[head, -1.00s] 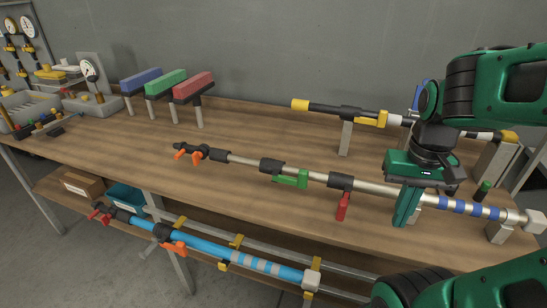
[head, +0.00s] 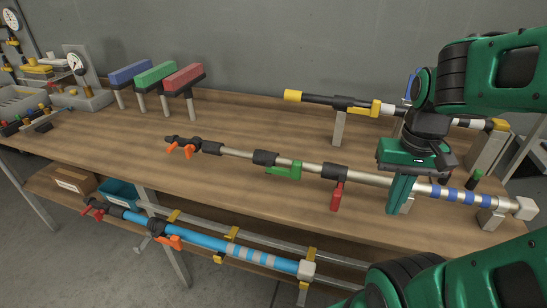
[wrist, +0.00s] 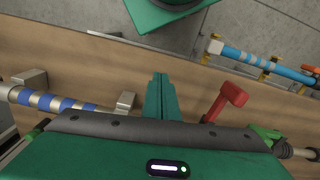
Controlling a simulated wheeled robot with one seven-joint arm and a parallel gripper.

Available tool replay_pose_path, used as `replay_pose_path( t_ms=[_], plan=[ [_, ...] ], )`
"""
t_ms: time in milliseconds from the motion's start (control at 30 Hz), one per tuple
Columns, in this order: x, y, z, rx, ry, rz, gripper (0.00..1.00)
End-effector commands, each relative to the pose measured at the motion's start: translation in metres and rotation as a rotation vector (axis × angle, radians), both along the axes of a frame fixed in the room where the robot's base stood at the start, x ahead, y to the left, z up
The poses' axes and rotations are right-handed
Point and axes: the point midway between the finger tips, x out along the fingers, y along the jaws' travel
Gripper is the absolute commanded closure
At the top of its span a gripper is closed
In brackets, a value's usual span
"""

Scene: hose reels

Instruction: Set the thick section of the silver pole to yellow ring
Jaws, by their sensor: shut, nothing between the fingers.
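The silver pole (head: 315,168) lies along the bench on supports, with a dark tip and orange levers at its left end and a white cap at its right. Its thicker right section shows several blue bands (head: 453,194). A green lever (head: 285,170) lies along the pole; a red lever (head: 337,195) sticks out from its clamp toward the front. I see no yellow ring on this pole. My gripper (head: 398,208) is shut and empty, pointing down at the pole between the red lever and the blue bands. In the wrist view the shut fingers (wrist: 161,95) stand beside the red lever (wrist: 228,102).
A black pole with yellow parts (head: 335,101) lies behind. A blue pole (head: 205,246) lies on the lower rack in front. Blue, green and red blocks on posts (head: 155,75) stand at the back left. The bench's left middle is clear.

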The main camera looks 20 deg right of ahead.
Motion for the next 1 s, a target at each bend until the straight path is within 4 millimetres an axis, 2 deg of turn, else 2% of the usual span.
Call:
replay_pose_path(
  t_ms=[400,433,567,633,667,867,1000],
  plan=[
    [0.0,0.0,0.0,0.0,0.0,0.0,1.0],
    [0.0,0.0,0.0,0.0,0.0,0.0,0.98],
    [-0.005,0.001,0.009,0.001,-0.013,0.021,0.67],
    [0.008,0.003,0.016,0.003,-0.011,0.064,0.5],
    [0.017,0.005,0.02,0.005,-0.009,0.092,0.48],
    [0.1,0.031,0.052,0.039,0.013,0.373,0.48],
    [0.159,0.059,0.067,0.079,0.029,0.599,0.48]
  ],
)
